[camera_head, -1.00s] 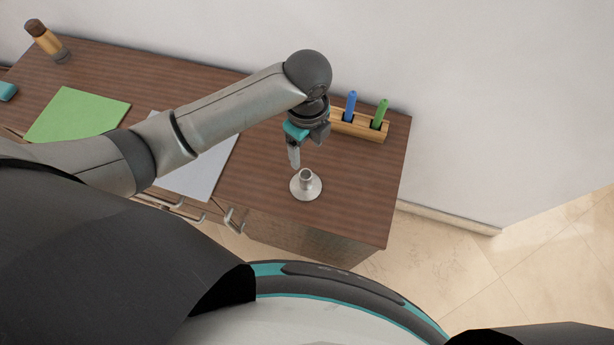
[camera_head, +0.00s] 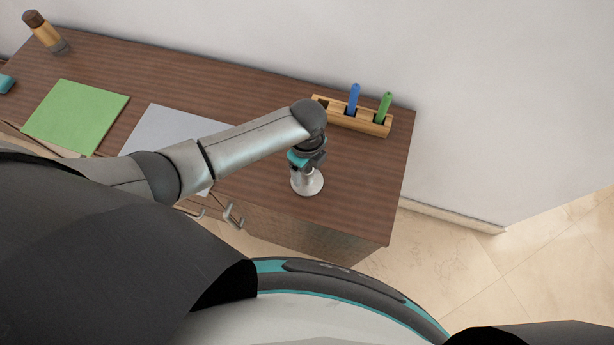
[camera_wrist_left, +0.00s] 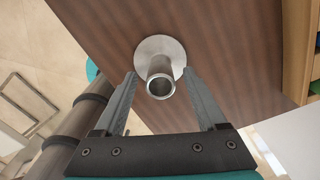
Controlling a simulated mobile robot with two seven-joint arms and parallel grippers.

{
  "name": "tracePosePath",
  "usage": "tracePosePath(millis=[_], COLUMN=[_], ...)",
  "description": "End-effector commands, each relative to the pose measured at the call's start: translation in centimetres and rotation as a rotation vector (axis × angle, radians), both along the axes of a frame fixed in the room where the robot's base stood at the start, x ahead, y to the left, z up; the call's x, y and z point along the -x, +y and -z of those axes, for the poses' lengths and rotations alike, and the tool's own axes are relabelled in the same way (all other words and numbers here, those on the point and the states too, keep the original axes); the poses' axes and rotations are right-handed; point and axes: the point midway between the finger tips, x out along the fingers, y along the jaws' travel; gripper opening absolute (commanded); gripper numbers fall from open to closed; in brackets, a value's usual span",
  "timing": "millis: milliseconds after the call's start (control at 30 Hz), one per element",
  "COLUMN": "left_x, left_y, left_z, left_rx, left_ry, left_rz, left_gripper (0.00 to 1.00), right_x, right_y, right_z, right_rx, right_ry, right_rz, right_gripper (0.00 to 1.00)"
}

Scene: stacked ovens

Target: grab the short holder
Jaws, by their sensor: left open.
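The short holder is a small silvery metal piece with a round flat base and a short upright tube. It stands on the brown wooden desktop near the front right in the head view (camera_head: 313,184), and it also shows in the left wrist view (camera_wrist_left: 160,62). My left gripper (camera_wrist_left: 158,82) is open, with one finger on each side of the holder's tube. I cannot tell whether the fingers touch it. In the head view the gripper (camera_head: 304,172) partly hides the tube. My right gripper is not in view.
A wooden pen rack (camera_head: 369,124) with a blue marker (camera_head: 353,99) and a green marker (camera_head: 384,107) stands behind the gripper. A grey sheet (camera_head: 160,122) and a green sheet (camera_head: 75,117) lie to the left. A brown bottle (camera_head: 44,32) stands far left. The desk's right edge is near.

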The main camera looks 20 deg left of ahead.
Motion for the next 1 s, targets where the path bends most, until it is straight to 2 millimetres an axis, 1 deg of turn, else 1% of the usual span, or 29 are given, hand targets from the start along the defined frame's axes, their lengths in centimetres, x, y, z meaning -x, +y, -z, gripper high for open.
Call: tracePosePath(millis=[233,867,900,1000], left_x=[-0.01,-0.03,-0.03,-0.03], left_y=[-0.03,0.02,0.02,0.02], left_z=[0.07,0.05,0.05,0.05], left_rx=[0.000,0.000,0.000,0.000], left_ry=[-0.001,-0.001,-0.001,-0.001], left_rz=[0.001,0.000,0.000,0.000], left_gripper=[0.73,0.02,0.00,0.00], right_x=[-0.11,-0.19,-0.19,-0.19], right_y=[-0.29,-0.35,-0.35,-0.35], right_z=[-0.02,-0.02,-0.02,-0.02], right_rx=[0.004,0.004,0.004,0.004], right_ry=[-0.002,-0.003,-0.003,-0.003], right_rz=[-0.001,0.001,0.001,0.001], right_gripper=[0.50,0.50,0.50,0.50])
